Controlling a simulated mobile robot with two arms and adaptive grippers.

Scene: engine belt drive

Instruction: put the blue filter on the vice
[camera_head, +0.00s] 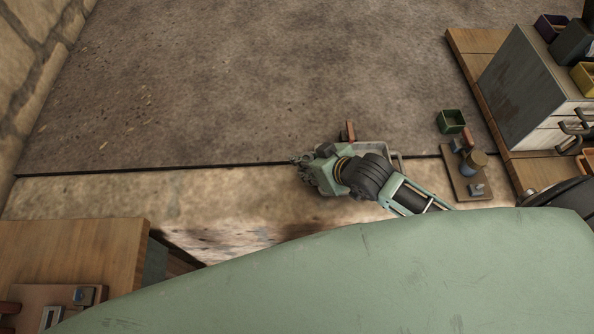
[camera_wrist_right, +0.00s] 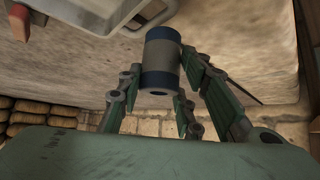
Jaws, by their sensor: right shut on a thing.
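The blue filter (camera_wrist_right: 161,62) is a grey cylinder with dark blue bands at both ends. In the right wrist view it sits between the fingers of my right gripper (camera_wrist_right: 163,80), which is shut on it. In the head view my right gripper (camera_head: 312,170) is over the pale stone ledge, and the filter cannot be made out there. A grey metal frame (camera_head: 382,147) with a red part (camera_head: 348,130) is just beyond the gripper; it also shows at the upper left of the wrist view (camera_wrist_right: 105,14). I cannot tell which thing is the vice. My left gripper is out of view.
A brown board (camera_head: 458,186) with a tan-topped cylinder (camera_head: 473,162) lies at the right, near a green bin (camera_head: 451,121). A grey drawer cabinet (camera_head: 530,85) stands at the upper right. A wooden bench (camera_head: 70,250) is at the lower left. The stone ledge (camera_head: 120,200) is clear at left.

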